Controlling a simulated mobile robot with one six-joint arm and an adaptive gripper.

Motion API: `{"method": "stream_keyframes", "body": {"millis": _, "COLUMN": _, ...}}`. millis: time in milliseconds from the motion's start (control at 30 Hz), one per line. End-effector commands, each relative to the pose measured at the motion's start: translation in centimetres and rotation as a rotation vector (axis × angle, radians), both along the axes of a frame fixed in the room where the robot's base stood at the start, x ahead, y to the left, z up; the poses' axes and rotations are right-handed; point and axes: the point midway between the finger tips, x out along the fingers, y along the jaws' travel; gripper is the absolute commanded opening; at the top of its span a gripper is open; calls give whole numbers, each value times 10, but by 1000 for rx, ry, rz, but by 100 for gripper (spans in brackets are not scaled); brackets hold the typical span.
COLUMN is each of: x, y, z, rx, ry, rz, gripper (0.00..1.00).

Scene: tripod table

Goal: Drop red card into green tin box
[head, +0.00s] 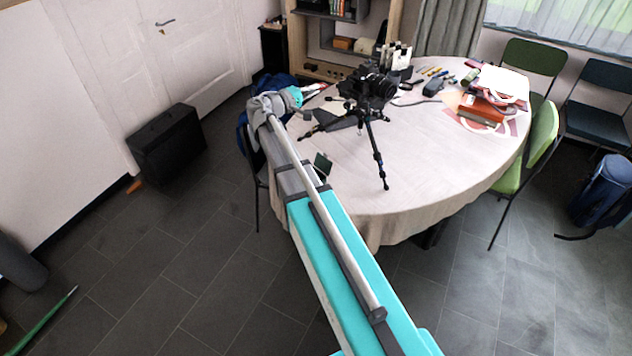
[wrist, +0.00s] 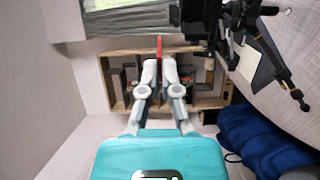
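My gripper (wrist: 160,58) points ahead in the wrist view, its two pale fingers close together. A thin red piece, seen nearly edge-on, is between the fingertips; it looks like the red card (wrist: 159,44). In the head view my gripper (head: 316,90) is beyond the left edge of the round table, left of the tripod, with a little red at its tip. A small dark green thing (head: 322,164), perhaps the green tin box, stands near the table's left edge, partly hidden behind my arm. Its inside cannot be made out.
A black camera on a tripod (head: 371,90) stands on the round table (head: 430,170), close to my gripper. Red items (head: 483,108) and small tools lie farther right. A shelf (wrist: 118,75) is behind the gripper. Chairs surround the table; a black case (head: 167,140) stands left.

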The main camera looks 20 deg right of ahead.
Motion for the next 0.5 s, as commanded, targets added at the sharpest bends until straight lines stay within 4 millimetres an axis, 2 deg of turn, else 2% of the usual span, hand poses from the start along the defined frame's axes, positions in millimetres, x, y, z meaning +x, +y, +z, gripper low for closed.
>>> {"method": "stream_keyframes", "body": {"millis": 33, "x": 0, "y": 0, "z": -17, "rx": 0, "ry": 0, "rz": -3, "gripper": 0}}
{"method": "stream_keyframes", "body": {"millis": 500, "x": 1, "y": 3, "z": -93, "rx": 0, "ry": 0, "rz": -26, "gripper": 0}}
